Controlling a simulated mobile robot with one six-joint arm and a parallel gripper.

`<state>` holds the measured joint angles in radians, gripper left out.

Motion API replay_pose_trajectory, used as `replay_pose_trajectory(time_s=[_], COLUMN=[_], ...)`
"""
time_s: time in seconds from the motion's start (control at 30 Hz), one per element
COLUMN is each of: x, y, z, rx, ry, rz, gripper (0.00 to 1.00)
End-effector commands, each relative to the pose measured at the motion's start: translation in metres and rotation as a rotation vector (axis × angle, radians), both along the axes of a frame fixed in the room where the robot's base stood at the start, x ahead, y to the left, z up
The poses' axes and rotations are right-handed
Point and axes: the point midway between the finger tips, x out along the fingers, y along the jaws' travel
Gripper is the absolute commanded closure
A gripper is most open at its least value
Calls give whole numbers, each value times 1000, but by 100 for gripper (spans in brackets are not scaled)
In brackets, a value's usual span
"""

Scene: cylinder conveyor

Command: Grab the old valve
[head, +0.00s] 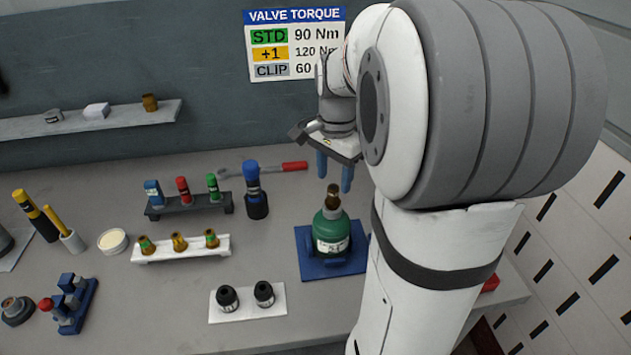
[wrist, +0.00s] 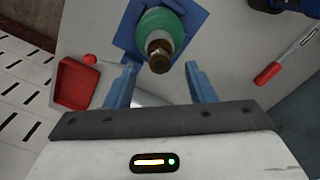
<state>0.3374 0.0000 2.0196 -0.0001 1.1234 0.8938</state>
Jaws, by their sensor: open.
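The old valve (head: 333,197) is a dull brown-bronze fitting on top of a green cylinder (head: 331,232). The cylinder stands upright on a blue base (head: 310,264) on the bench. My gripper (head: 334,188) is open above the valve, with its two blue fingers pointing down. In the wrist view the valve (wrist: 159,51) shows its round end, on the green cylinder (wrist: 168,22). There it lies beyond the blue fingertips of my gripper (wrist: 160,70), roughly midway between them. Nothing is held, and I see no contact.
A white rack (head: 180,250) holds several brass valves. A dark rack (head: 187,204) holds coloured tools. Two black caps (head: 246,297) stand on a white plate in front. A red tray (wrist: 75,84) is near the bench edge.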

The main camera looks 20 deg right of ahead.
Motion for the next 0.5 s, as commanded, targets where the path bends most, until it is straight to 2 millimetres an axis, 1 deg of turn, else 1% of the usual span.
replay_pose_trajectory(time_s=[0.17,0.33,0.4,0.5], x=[-1,-1,-1,-1], y=[1,1,1,1], z=[-20,-47,-54,-59], rx=[1,1,1,0], ry=[3,3,1,0], rz=[3,4,5,5], gripper=[50,50,50,50])
